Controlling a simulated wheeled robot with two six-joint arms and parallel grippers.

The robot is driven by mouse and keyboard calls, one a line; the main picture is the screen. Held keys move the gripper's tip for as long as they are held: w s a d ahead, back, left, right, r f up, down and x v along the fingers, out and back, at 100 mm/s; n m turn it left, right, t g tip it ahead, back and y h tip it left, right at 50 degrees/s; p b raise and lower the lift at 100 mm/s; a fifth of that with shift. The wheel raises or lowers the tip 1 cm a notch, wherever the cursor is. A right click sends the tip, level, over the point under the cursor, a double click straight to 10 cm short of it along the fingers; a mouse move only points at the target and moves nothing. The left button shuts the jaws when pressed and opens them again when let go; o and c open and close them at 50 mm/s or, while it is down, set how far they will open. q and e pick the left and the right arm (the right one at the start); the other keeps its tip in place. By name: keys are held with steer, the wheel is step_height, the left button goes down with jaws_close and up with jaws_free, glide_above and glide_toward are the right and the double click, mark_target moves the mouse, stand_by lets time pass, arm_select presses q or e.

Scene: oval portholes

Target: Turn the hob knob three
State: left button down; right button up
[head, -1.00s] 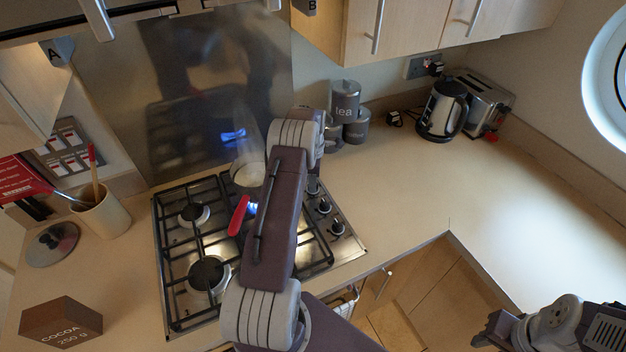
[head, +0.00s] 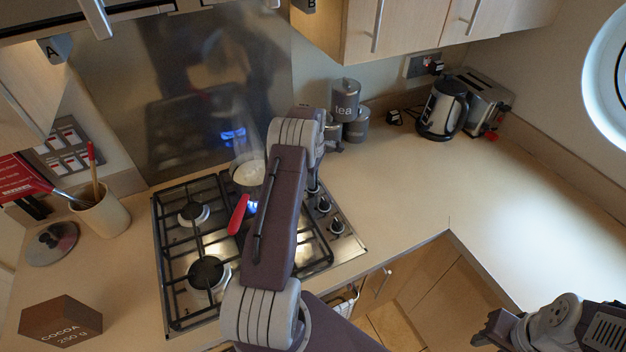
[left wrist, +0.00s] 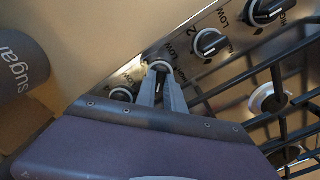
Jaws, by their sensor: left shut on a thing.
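The hob knob three (left wrist: 161,68) is a dark round knob with a pale face, on the steel hob's control strip. In the left wrist view my left gripper (left wrist: 161,78) is shut on it, one finger on each side. Knob two (left wrist: 209,42) is beside it, and another knob (left wrist: 122,95) is on its other side. In the head view my left forearm crosses the hob (head: 163,270) and hides the fingers and the held knob. My right gripper (head: 490,328) is at the lower right, away from the hob; its opening is unclear.
Canisters (head: 345,98), a kettle (head: 443,108) and a toaster (head: 487,97) stand behind. The right counter is clear.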

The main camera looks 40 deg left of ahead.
arm_select(q)
steer(key=m, duration=0.4)
steer(key=shift+m, duration=2.2)
steer(key=c, duration=1.4)
jaws_free()
steer(key=shift+c, duration=0.2)
steer(key=shift+r, duration=0.35)
step_height(320, 180, up, 8)
steer(key=b, duration=0.1)
steer(key=shift+r+b, duration=0.2)
steer(key=shift+b, duration=0.15)
